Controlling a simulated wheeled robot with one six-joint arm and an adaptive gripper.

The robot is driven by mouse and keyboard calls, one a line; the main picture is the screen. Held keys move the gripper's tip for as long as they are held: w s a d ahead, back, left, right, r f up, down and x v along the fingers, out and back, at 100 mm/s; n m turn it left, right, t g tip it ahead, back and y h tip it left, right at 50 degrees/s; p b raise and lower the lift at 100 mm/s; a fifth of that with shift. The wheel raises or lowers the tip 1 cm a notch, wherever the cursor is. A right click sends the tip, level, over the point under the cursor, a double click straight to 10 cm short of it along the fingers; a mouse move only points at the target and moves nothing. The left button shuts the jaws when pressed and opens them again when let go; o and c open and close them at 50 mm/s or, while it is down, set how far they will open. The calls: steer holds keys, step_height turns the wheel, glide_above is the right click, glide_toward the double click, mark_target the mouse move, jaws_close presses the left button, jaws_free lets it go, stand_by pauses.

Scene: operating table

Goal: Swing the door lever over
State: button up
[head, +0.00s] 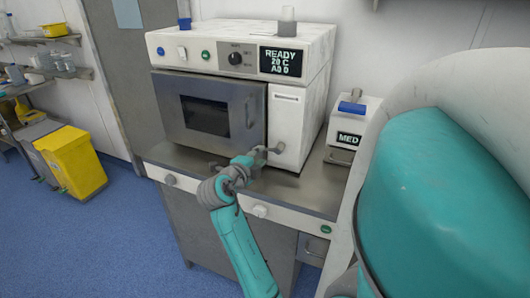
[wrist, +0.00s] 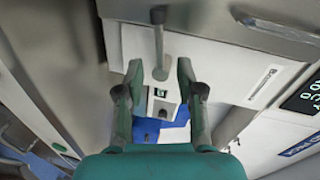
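The white steriliser (head: 303,45) has a grey door (head: 178,100) with a dark window, and the door looks shut. The door lever (head: 277,148) is a short grey bar on the white front panel, right of the door. In the wrist view the lever (wrist: 159,42) is a grey rod with a dark knob at its top end and a rounded lower end. My gripper (head: 258,156) is close by the lever in the head view. In the wrist view my gripper (wrist: 159,66) is open, with the lever's lower end between the fingertips. Contact cannot be told.
The steriliser stands on a metal counter (head: 295,188). A small white box (head: 352,115) marked MED stands to its right. The display (head: 282,61) reads READY. A cup (head: 287,25) stands on top. A yellow bin (head: 72,160) is on the floor at left.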

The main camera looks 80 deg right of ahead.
steer(key=shift+v, duration=2.6)
steer(key=w+a+f+n+t+y, duration=0.3)
steer(key=a+f+n+t, duration=0.4)
steer(key=a+f+n, duration=0.4)
steer(key=w+a+f+n+t+y, duration=0.25)
steer(key=a+f+n+t, duration=0.55)
steer(key=a+n, duration=0.45)
steer(key=s+a+f+n+t+y, duration=0.25)
steer(key=s+a+n+y, duration=0.45)
steer(key=a, duration=0.7)
steer(key=s+a+r+n+y, duration=0.1)
steer(key=s+a+r+n, duration=0.1)
steer(key=s, duration=0.4)
steer(key=s+a+r+n+y, duration=0.2)
steer(key=s+a+r+n, duration=0.1)
steer(key=s, duration=0.3)
steer(key=shift+s+a+r+n+t, duration=0.2)
steer(key=shift+s+a+n+t, duration=0.1)
steer(key=shift+a+n+t, duration=0.25)
